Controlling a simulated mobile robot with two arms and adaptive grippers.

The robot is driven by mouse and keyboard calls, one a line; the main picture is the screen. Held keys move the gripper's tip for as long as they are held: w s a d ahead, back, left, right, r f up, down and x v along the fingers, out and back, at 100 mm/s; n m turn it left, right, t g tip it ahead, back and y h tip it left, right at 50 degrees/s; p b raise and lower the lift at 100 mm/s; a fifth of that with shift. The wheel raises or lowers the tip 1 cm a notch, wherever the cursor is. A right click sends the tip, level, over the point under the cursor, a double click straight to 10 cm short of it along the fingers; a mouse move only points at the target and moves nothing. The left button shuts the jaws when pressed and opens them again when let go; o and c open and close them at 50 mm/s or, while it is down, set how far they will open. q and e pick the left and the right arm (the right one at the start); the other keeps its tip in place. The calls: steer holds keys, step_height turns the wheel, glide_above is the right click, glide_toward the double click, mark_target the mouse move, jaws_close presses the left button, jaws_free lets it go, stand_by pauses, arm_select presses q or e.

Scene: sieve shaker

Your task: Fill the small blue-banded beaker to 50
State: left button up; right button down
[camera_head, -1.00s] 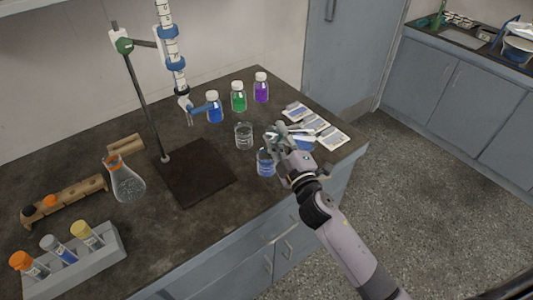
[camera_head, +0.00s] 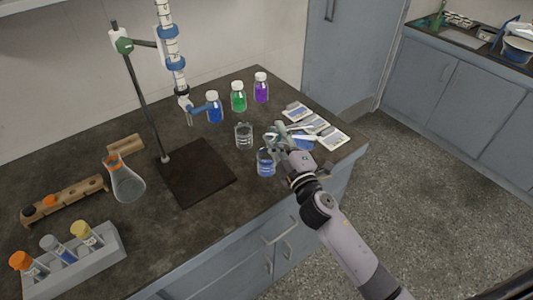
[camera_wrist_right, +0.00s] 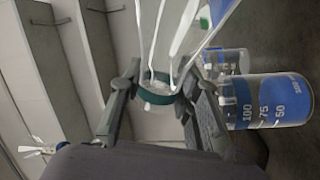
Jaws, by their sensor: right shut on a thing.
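The small blue-banded beaker (camera_head: 266,165) stands on the bench, just left of my right gripper (camera_head: 277,149). In the right wrist view the beaker (camera_wrist_right: 280,100) appears sideways, with a blue band and marks 100, 75 and 50. Whether it holds liquid I cannot tell. My right gripper (camera_wrist_right: 157,95) is shut on a clear thing with a dark teal band (camera_wrist_right: 157,84), close to the beaker. Its shape and contents are unclear, and its far part is cut off by the wrist view's edge. My left gripper is not in view.
A clear beaker (camera_head: 244,136) stands behind the blue-banded one. Blue (camera_head: 214,107), green (camera_head: 238,97) and purple (camera_head: 261,88) bottles stand at the back. A burette stand (camera_head: 190,185), a flask (camera_head: 124,181) and tube racks (camera_head: 105,246) are left. Cards (camera_head: 333,138) lie right.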

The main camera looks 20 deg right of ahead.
steer(key=shift+n, duration=0.5)
stand_by(0.8)
steer(key=shift+a+r+n+y+p, duration=0.2)
steer(key=shift+r+n+y+p, duration=0.05)
steer(key=shift+n, duration=0.75)
steer(key=shift+a+r+n+y+p, duration=0.15)
steer(key=shift+r+n+y+p, duration=0.1)
steer(key=shift+n, duration=0.75)
stand_by(3.5)
steer(key=shift+f, duration=0.1)
